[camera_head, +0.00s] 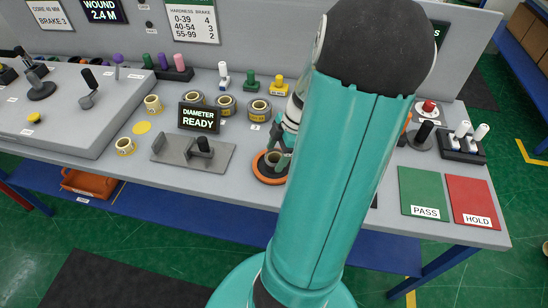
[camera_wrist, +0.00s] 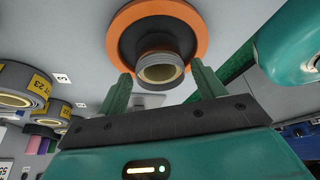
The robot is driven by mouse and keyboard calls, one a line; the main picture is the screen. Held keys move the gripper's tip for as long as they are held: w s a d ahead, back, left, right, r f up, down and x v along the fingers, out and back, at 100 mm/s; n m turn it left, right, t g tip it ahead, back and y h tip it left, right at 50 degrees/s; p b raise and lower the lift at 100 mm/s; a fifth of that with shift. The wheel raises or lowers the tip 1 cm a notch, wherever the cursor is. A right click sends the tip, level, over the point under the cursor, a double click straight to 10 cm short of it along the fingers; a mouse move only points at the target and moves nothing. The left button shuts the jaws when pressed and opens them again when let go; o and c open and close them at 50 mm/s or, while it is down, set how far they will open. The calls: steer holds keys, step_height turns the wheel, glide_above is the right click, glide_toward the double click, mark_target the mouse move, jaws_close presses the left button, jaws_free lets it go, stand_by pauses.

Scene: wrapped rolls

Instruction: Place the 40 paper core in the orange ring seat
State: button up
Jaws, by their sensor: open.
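The orange ring seat (camera_head: 258,176) lies on the bench, partly hidden behind my arm; its orange rim and dark inside show in the wrist view (camera_wrist: 196,20). A short tan-rimmed paper core (camera_wrist: 160,74) stands upright within the ring; it also shows in the head view (camera_head: 272,158). No number is readable on it. My gripper (camera_wrist: 160,70) is open, with one green finger on each side of the core. Gaps show between the fingers and the core. In the head view the fingers (camera_head: 281,155) are just above the seat, partly hidden.
Several yellow-labelled rolls (camera_head: 259,109) stand behind the DIAMETER READY display (camera_head: 199,118). A grey fixture (camera_head: 170,151) is left of the seat. Green PASS (camera_head: 422,186) and red HOLD (camera_head: 472,194) mats lie right. A rack with white-topped pegs (camera_head: 463,147) stands behind them.

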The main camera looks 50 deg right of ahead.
steer(key=v, duration=0.9)
steer(key=shift+r, duration=0.3)
steer(key=shift+s+d, duration=0.1)
